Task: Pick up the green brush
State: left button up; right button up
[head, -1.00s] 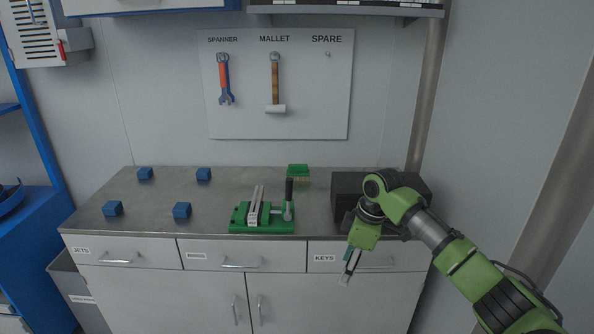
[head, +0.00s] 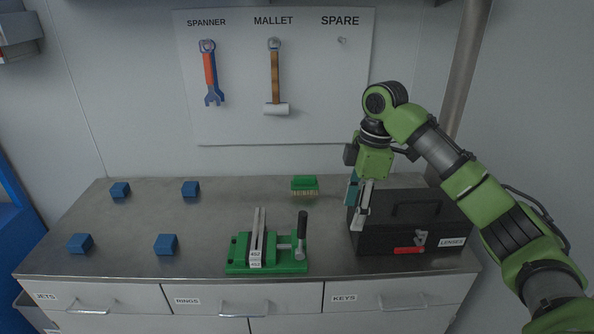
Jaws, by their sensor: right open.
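The green brush (head: 304,184) lies on the metal worktop toward the back, right of the middle. Its green back is on top and its pale bristles point down. My right gripper (head: 358,205) is to the right of the brush and nearer to me, in front of the left end of the black toolbox. It points down, is open, and nothing shows between its fingers. It is apart from the brush. My left gripper does not show.
A green vise (head: 268,254) with a black-topped handle stands at the front middle. A black toolbox (head: 425,238) labelled LENSES stands at the right. Several blue cubes (head: 166,244) lie on the left half. A spanner (head: 211,72) and a mallet (head: 275,80) hang on the wall board.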

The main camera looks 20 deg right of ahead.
aim_at(309, 184)
jog(key=i, duration=1.1)
